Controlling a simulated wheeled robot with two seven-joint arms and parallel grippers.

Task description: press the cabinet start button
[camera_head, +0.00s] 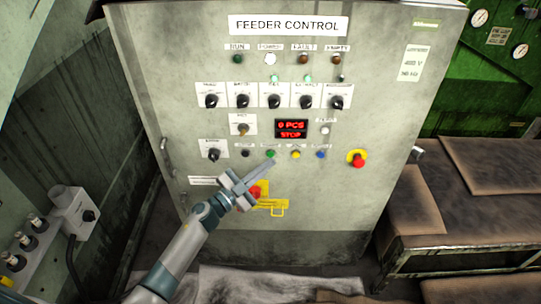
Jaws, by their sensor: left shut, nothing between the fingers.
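The grey feeder control cabinet (370,90) stands in front of me. Its lower button row holds a black button (246,153), a green button (270,154), a yellow button (295,154) and a blue button (321,154). Their small labels are too small to read, so I cannot tell for certain which says start. The red display (291,128) reads 0 PCS and STOP. My left gripper (266,166) is shut and empty, its fingertips just below the green button. I cannot tell whether they touch the panel. My right gripper is not in view.
A yellow latch with a red part (271,207) is beside my left gripper. Rotary switches fill the rows above. A bench with brown sheets (477,166) stands right; a grey box (73,212) is left.

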